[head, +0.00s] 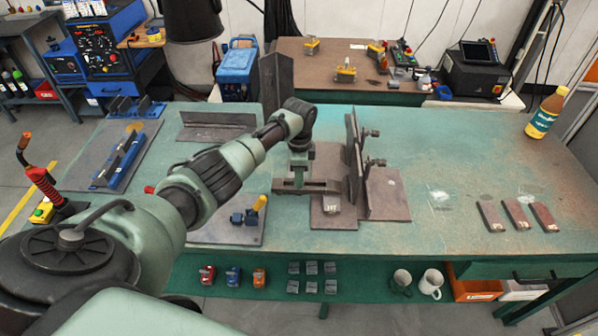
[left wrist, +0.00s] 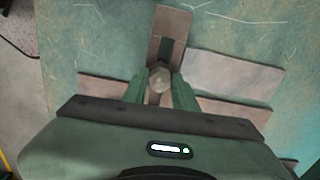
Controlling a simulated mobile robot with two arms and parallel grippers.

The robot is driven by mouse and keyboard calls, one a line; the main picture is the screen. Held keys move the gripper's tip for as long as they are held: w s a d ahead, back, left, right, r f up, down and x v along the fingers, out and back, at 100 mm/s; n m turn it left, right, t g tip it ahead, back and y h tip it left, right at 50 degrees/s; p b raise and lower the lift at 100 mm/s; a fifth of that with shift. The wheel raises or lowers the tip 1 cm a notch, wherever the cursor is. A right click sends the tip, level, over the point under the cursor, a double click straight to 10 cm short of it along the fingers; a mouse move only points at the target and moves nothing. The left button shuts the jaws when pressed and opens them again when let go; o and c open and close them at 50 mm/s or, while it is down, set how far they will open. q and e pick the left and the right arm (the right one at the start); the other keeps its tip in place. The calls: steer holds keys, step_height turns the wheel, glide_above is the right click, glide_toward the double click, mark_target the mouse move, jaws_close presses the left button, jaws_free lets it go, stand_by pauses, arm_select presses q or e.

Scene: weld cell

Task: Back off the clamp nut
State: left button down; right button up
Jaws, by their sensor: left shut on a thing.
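My left gripper (head: 300,168) reaches in from the left and points down over a dark metal clamp bar (head: 318,186) on the bench. In the left wrist view, the two green fingers (left wrist: 158,88) are shut on a round, pale metal clamp nut (left wrist: 158,77), one finger on each side. The nut sits over the dark slotted bar (left wrist: 167,52). In the head view the nut is hidden by the gripper. My right gripper is not in view.
An upright dark plate (head: 354,165) with knobs stands just right of the gripper, on flat steel plates (head: 388,195). An angle piece (head: 218,130) lies behind left, and a fixture (head: 242,218) stands front left. Bare bench lies to the right, before a bottle (head: 546,113) and several small bars (head: 518,215).

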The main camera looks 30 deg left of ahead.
arm_select(q)
steer(key=n+p, duration=0.1)
steer(key=n, duration=0.1)
steer(key=n+p, duration=0.1)
steer(key=n, duration=0.1)
steer(key=shift+r+n, duration=0.2)
steer(key=shift+n, duration=0.1)
steer(key=n+p, duration=0.1)
steer(key=n, duration=0.3)
steer(key=shift+w+n+p, duration=0.1)
steer(key=shift+n+p, duration=0.2)
steer(key=n+p, duration=0.1)
steer(key=n, duration=0.3)
steer(key=shift+n, duration=0.3)
steer(key=n+p, duration=0.1)
steer(key=n, duration=0.4)
steer(key=shift+w, duration=0.1)
steer(key=n, duration=0.4)
steer(key=shift+n+p, duration=0.3)
steer(key=shift+n, duration=0.1)
steer(key=n, duration=1)
steer(key=shift+a+n, duration=0.1)
steer(key=shift+n, duration=2.9)
